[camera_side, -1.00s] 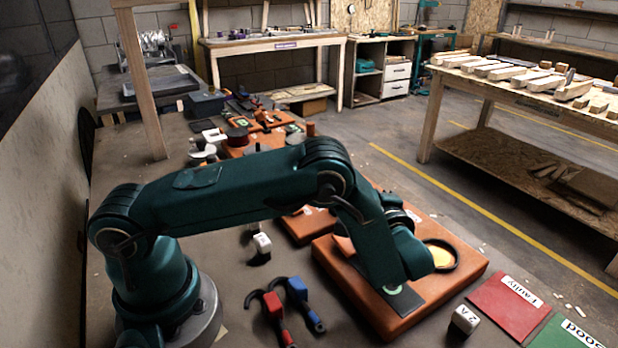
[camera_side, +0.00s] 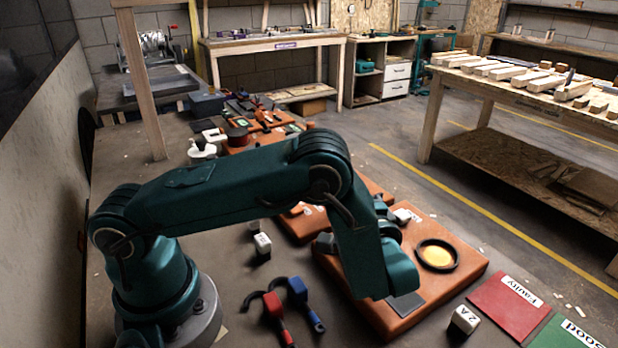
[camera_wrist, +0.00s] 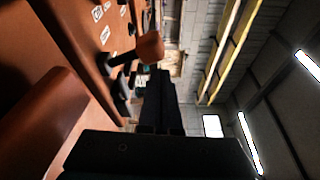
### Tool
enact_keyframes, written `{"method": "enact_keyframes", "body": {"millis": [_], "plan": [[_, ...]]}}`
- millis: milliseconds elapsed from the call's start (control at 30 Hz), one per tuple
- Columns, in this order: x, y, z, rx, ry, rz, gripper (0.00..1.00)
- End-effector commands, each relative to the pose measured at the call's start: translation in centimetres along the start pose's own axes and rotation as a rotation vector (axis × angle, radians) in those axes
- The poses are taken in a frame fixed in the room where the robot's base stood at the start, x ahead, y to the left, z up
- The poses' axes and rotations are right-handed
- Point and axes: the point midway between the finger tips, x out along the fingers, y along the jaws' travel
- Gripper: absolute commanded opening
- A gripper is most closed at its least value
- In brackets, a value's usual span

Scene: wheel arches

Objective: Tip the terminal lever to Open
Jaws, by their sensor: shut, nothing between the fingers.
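In the wrist view, a dark arm with an orange-brown block on its end (camera_wrist: 150,47) stands out from an orange surface, just beyond my fingertips; it may be the terminal lever, but I cannot tell for sure. My gripper (camera_wrist: 159,78) is dark and shut, with nothing in it. Its tips look close to that block's dark arm; contact cannot be told. White labels (camera_wrist: 104,36) on the orange surface are too small to read. In the side view my arm hides most of the orange board's (camera_side: 460,262) left half and the gripper's tips.
A yellow disc in a black ring (camera_side: 437,255) sits on the board.

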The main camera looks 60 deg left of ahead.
Motion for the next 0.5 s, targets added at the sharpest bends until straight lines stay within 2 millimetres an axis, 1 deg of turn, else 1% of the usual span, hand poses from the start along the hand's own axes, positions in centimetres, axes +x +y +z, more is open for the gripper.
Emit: {"method": "enact_keyframes", "body": {"millis": [300,400,500], "plan": [[-5.8,1.0,-0.3,-0.002,0.006,0.0,0.0],[-7.4,1.2,-0.3,-0.001,0.004,0.0,0.0],[-8.4,1.4,-0.3,-0.001,0.002,-0.001,0.0]]}}
